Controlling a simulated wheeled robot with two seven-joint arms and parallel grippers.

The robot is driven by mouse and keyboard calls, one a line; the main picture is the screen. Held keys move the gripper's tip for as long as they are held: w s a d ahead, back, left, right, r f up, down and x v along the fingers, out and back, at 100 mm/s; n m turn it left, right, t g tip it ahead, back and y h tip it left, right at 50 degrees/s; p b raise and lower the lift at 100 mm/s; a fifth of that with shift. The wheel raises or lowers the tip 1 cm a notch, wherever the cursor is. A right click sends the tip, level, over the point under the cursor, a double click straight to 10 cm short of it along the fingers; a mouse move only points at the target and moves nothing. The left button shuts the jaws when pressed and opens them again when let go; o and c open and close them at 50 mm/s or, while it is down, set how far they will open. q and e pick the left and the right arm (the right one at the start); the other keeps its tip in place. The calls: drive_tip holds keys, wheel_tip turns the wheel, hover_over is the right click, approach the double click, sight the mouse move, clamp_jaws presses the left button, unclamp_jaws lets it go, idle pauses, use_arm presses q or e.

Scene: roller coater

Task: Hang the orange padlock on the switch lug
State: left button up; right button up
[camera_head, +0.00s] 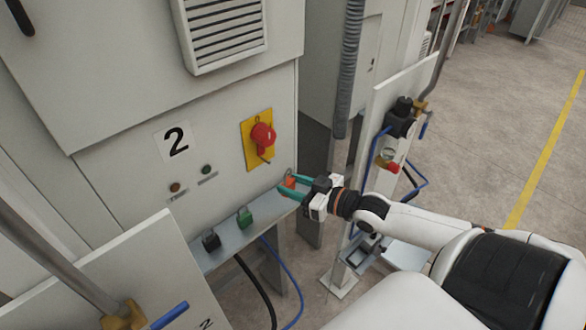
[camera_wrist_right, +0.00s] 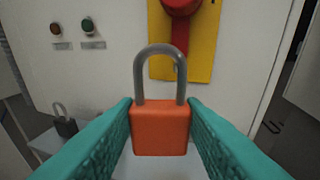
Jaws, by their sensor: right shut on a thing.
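The orange padlock (camera_wrist_right: 160,128) is upright between the teal fingers of my right gripper (camera_wrist_right: 160,125), its grey shackle pointing up. In the head view the padlock (camera_head: 290,182) shows small in the right gripper (camera_head: 289,187), just above the right end of the ledge. The red rotary switch (camera_head: 263,135) sits on a yellow plate (camera_head: 252,152) on the cabinet front, above the padlock. In the wrist view the switch (camera_wrist_right: 181,8) is at the top, behind and above the shackle. The lug is hard to make out. My left gripper is not in view.
A ledge (camera_head: 226,237) under the panel holds a green padlock (camera_head: 244,217) and a black padlock (camera_head: 211,240). Open floor lies further right.

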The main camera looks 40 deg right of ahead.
sight(260, 168)
drive_tip(key=shift+w+a+f, duration=0.1)
drive_tip(key=shift+w, duration=0.15)
drive_tip(key=shift+w+b, duration=0.25)
drive_tip(key=shift+b, duration=0.2)
drive_tip(key=shift+w+f, duration=0.1)
drive_tip(key=shift+w, duration=0.25)
drive_tip(key=shift+w+f+b, duration=0.1)
drive_tip(key=shift+w+b, duration=0.65)
drive_tip(key=shift+b, duration=0.15)
drive_tip(key=shift+d+b+x, duration=0.2)
drive_tip(key=shift+b+x, duration=0.75)
drive_tip(key=shift+d+b+x, duration=0.2)
drive_tip(key=shift+b+x, duration=0.7)
drive_tip(key=shift+x, duration=0.05)
drive_tip(key=shift+w+f, duration=0.15)
drive_tip(key=shift+w, duration=0.5)
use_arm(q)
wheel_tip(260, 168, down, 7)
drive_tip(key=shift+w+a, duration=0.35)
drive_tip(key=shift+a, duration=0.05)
use_arm(e)
drive_tip(key=shift+f, duration=0.1)
